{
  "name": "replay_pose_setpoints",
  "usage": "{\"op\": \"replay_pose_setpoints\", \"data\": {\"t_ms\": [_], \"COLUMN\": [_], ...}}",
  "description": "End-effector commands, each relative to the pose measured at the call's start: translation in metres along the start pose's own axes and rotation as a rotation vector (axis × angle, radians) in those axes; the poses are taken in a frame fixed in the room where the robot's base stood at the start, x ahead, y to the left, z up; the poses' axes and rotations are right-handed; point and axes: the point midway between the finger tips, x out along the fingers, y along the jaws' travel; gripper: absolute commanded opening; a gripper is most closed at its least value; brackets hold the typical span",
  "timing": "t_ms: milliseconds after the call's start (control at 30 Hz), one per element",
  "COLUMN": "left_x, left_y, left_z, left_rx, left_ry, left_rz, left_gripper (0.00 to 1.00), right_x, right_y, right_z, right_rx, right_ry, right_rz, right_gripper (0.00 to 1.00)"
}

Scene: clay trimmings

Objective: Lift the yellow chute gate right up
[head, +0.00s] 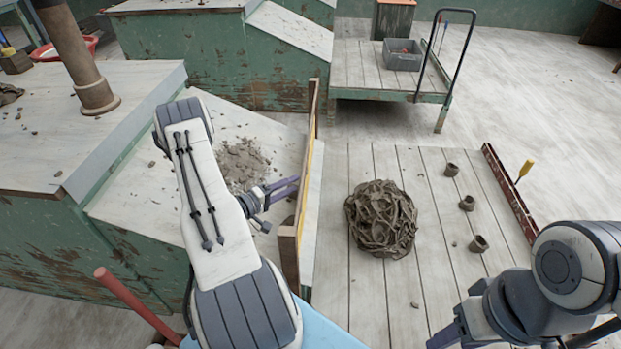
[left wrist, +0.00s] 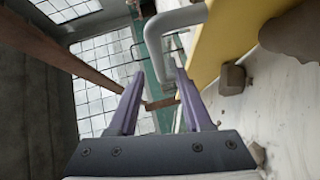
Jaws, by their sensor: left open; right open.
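The yellow chute gate (head: 304,200) stands nearly edge-on across the lower end of the sloping chute (head: 212,196), between wooden posts. In the left wrist view its yellow face (left wrist: 213,42) is at the right, with a grey bar handle (left wrist: 184,19) standing out from it. My left gripper (head: 298,187) is beside the gate on the chute side. Its purple fingers are open, and part of the handle shows between and beyond the fingertips (left wrist: 160,78). I cannot tell whether they touch it. My right gripper (head: 445,338) is open at the bottom edge, partly cut off, away from the gate.
A clay heap (head: 381,218) lies on the plank table right of the gate, with small clay cups (head: 467,203) nearby. Loose clay trimmings (head: 242,163) lie on the chute. A cart (head: 385,67) with a grey bin (head: 402,55) stands behind. Open floor lies at the right.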

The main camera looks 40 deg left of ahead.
Motion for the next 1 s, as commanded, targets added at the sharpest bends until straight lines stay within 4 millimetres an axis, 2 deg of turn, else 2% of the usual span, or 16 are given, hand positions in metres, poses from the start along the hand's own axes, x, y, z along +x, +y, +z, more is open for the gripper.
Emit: {"op": "replay_pose_setpoints", "data": {"t_ms": [33, 200, 400, 567, 800, 833, 933, 967, 1000], "left_x": [0.012, 0.044, 0.070, 0.078, 0.078, 0.078, 0.078, 0.078, 0.078], "left_y": [0.000, 0.000, -0.001, -0.001, -0.001, -0.001, 0.000, 0.000, 0.000], "left_z": [0.002, 0.002, 0.001, 0.000, -0.001, -0.001, -0.001, -0.001, -0.001], "left_rx": [0.002, 0.002, 0.001, -0.001, -0.002, -0.002, -0.002, -0.002, -0.002], "left_ry": [-0.007, -0.007, -0.002, 0.000, 0.003, 0.003, 0.002, 0.002, 0.002], "left_rz": [0.001, 0.001, -0.001, -0.001, -0.001, -0.001, -0.001, -0.001, -0.001], "left_gripper": [0.50, 0.50, 0.50, 0.50, 0.50, 0.46, 0.08, 0.00, 0.00], "right_x": [0.002, 0.005, 0.007, 0.008, 0.008, 0.008, 0.008, 0.008, 0.008], "right_y": [0.000, 0.000, 0.001, 0.001, 0.001, 0.001, 0.001, 0.001, 0.001], "right_z": [0.000, 0.000, 0.000, 0.000, 0.000, 0.000, 0.000, 0.000, 0.000], "right_rx": [0.000, 0.000, 0.000, 0.000, 0.000, 0.000, 0.000, 0.000, 0.000], "right_ry": [0.000, 0.000, 0.000, 0.000, 0.000, 0.000, 0.000, 0.000, 0.000], "right_rz": [0.000, 0.000, 0.000, 0.000, 0.000, 0.000, 0.000, 0.000, 0.000], "right_gripper": [0.50, 0.50, 0.50, 0.50, 0.50, 0.50, 0.50, 0.50, 0.50]}}
